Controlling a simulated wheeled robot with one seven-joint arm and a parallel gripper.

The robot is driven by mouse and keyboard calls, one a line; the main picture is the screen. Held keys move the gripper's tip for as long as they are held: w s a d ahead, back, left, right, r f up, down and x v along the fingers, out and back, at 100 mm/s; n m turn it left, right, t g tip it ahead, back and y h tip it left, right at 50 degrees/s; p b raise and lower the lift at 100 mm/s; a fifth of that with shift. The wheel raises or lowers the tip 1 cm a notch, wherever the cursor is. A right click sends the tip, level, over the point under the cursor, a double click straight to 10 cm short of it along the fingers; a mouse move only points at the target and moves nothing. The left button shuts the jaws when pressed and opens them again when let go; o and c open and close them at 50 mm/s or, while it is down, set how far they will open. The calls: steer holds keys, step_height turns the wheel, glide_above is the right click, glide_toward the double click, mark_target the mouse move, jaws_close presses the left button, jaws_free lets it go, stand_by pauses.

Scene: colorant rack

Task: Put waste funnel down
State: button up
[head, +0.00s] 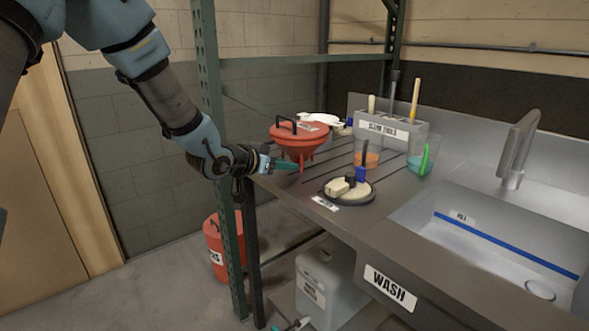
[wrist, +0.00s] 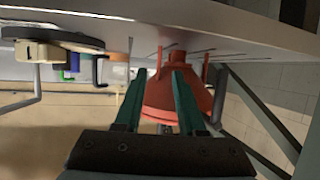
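The waste funnel (head: 302,141) is a red, lidded cone with a black handle, upright at the left end of the metal bench. Its thin legs reach down to the bench top. It also shows upside down in the wrist view (wrist: 188,92), beyond my fingers. My gripper (head: 294,167) is low beside the funnel, at the bench's left edge. In the wrist view its two teal fingers (wrist: 159,72) are apart, with nothing clamped between them. The right finger overlaps the funnel in that view; I cannot tell whether it touches.
A black round lid with a pale block (head: 347,190) lies right of the funnel. Behind stand a grey tool holder (head: 392,128) and beakers. The sink (head: 490,245) is at right. A green rack post (head: 213,120) stands close to my arm. A red bucket (head: 229,246) sits below.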

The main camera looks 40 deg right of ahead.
steer(key=v, duration=0.5)
steer(key=shift+s+a+r, duration=0.1)
steer(key=shift+a, duration=0.25)
steer(key=w+a+f+n+t+y, duration=0.2)
steer(key=w+a+n+y, duration=0.3)
steer(key=a, duration=0.7)
steer(key=w+a+f+n+t+y, duration=0.25)
steer(key=w+a, duration=0.45)
steer(key=a, duration=0.6)
steer(key=s+a+f+n+g+y, duration=0.1)
steer(key=s+a+n, duration=0.3)
steer(key=a, duration=0.7)
steer(key=s+a+f+n+g+y, duration=0.1)
steer(key=s+a+n+g+y, duration=0.2)
steer(key=s+a, duration=0.4)
steer(key=a+y, duration=0.1)
steer(key=a, duration=0.4)
steer(key=shift+s+n+g, duration=0.2)
steer(key=shift+n+g, duration=0.15)
steer(key=shift+y, duration=0.25)
